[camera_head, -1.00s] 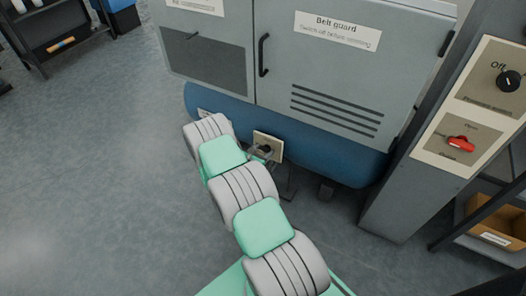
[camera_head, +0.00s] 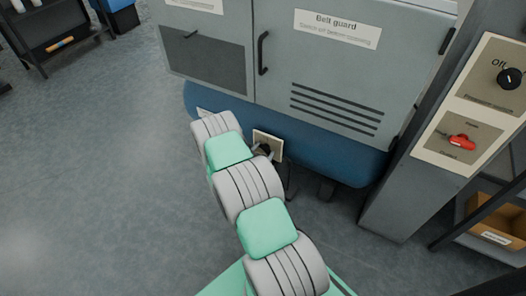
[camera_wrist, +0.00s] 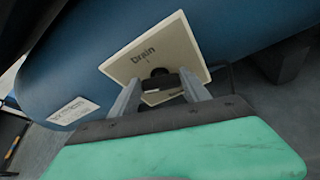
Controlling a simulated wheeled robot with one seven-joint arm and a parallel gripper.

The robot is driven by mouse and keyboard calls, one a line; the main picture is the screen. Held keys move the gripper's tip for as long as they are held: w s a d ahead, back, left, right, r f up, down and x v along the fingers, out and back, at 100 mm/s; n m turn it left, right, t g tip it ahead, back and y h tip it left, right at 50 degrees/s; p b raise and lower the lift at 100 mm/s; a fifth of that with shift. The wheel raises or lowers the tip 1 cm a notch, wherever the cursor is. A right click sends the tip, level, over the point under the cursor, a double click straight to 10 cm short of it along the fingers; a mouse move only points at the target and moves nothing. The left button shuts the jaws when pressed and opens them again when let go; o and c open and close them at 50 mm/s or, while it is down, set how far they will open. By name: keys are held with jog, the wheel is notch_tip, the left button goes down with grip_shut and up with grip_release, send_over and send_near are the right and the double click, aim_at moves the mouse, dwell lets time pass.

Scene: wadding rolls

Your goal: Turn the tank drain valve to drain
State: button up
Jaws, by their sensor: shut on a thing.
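The tank (camera_head: 340,160) is a blue cylinder lying under the grey cabinet. A cream valve plate (camera_wrist: 125,68) is on its side, with "Drain" printed above a short mark. A second label below is mostly hidden. The black drain valve knob (camera_wrist: 160,84) sits mid-plate. My gripper (camera_wrist: 160,79) is shut on the knob, one grey finger on each side. In the head view my gripper (camera_head: 262,153) is at the plate (camera_head: 268,142), partly hidden by my arm. The knob's exact pointing is hard to read.
The cabinet (camera_head: 310,80) with a "Belt guard" label is above the tank. A grey post at right carries a black "Off" knob (camera_head: 510,78) and a red lever (camera_head: 462,142). A dark rack (camera_head: 60,40) stands at far left. The left floor is clear, with a pale haze.

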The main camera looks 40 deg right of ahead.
jog(key=m+b, duration=0.1)
jog(key=m+t+b, duration=0.1)
jog(key=m+t, duration=0.1)
jog(key=shift+s+d+f+b, duration=0.1)
jog(key=shift+s+f+b, duration=0.15)
jog(key=shift+f+b, duration=0.15)
jog(key=m+t+b, duration=0.1)
jog(key=m+b, duration=0.1)
jog(key=b, duration=0.2)
jog(key=m+t+b, duration=0.2)
jog(key=m+b, duration=0.1)
jog(key=b, duration=0.1)
jog(key=shift+s+f+m, duration=0.2)
jog(key=shift+f+m, duration=0.1)
jog(key=shift+f, duration=0.1)
jog(key=shift+m+t+h+b, duration=0.3)
jog(key=shift+m+h+b, duration=0.3)
jog(key=shift+m, duration=0.4)
jog(key=shift+r, duration=0.1)
jog(key=o, duration=1.4)
jog(key=shift+p+v, duration=0.45)
jog(key=shift+v, duration=3.4)
